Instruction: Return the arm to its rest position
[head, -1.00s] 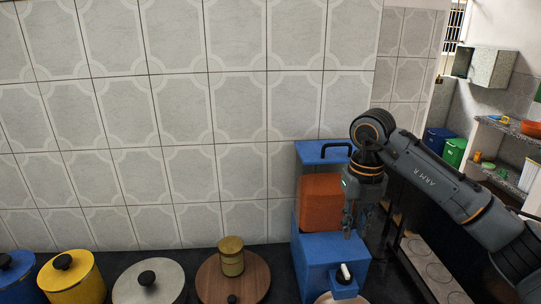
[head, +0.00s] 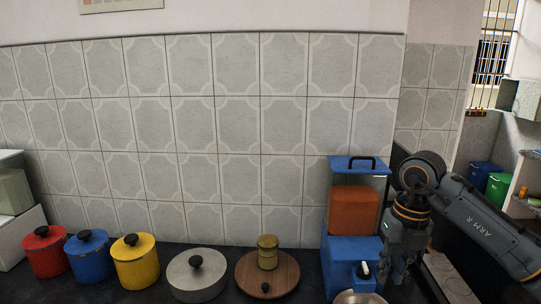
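My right arm (head: 490,230) comes in from the right edge. Its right gripper (head: 397,278) points down over the counter, beside the right side of the blue water dispenser (head: 345,250). The fingers look apart, and I see nothing held between them. The dispenser has an orange tank, a black top handle and a white tap. My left gripper is out of view.
On the counter stand red (head: 45,255), blue (head: 88,262) and yellow (head: 136,268) lidded canisters and a grey lidded pot (head: 190,282). A brass-coloured cup (head: 267,258) stands on a round wooden lid (head: 285,268). A metal bowl (head: 360,298) sits below the tap.

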